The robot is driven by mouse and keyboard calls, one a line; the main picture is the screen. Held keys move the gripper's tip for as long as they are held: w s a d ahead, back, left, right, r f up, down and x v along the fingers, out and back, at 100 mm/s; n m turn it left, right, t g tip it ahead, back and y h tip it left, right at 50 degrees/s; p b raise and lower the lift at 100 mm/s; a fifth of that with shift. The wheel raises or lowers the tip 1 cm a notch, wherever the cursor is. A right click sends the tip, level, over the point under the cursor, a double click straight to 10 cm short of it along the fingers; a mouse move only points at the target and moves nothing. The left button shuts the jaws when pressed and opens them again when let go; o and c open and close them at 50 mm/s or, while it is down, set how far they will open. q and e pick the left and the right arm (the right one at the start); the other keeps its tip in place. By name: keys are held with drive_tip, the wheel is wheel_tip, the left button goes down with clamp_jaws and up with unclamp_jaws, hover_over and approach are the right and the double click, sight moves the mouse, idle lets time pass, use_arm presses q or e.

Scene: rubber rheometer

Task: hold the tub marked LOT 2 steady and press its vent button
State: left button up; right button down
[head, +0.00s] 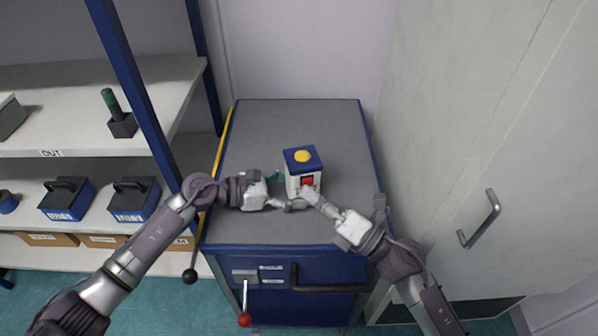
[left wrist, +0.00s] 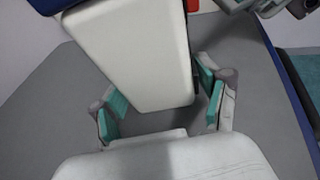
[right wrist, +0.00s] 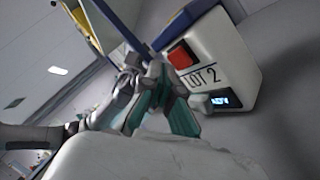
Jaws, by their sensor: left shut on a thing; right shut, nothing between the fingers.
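The tub marked LOT 2 (head: 293,181) is a white box with a blue lid, upright on the grey cabinet top. A yellow round knob (head: 303,156) is on its lid. A red square button (head: 308,181) is on its front, above the LOT 2 label (right wrist: 202,77) in the right wrist view. My left gripper (head: 281,190) is shut on the tub from the left; its green pads (left wrist: 160,100) flank the white body. My right gripper (head: 308,194) is shut and empty, its fingertips close to the red button. I cannot tell whether they touch it.
The grey cabinet top (head: 300,118) is otherwise clear. A yellow rail (head: 224,150) runs along its left edge. Shelves (head: 70,142) with dark-handled blue boxes (head: 135,200) stand at left. A pale locker door with a handle (head: 480,220) is close at right.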

drive_tip(key=shift+s+d, duration=0.2)
drive_tip(key=shift+s, duration=0.8)
drive_tip(key=shift+s+d, duration=0.15)
drive_tip(key=shift+s, duration=0.8)
drive_tip(key=shift+s+d, duration=0.2)
drive_tip(key=shift+s, duration=0.8)
use_arm(q)
drive_tip(key=o, duration=0.9)
drive_tip(key=shift+c, duration=0.2)
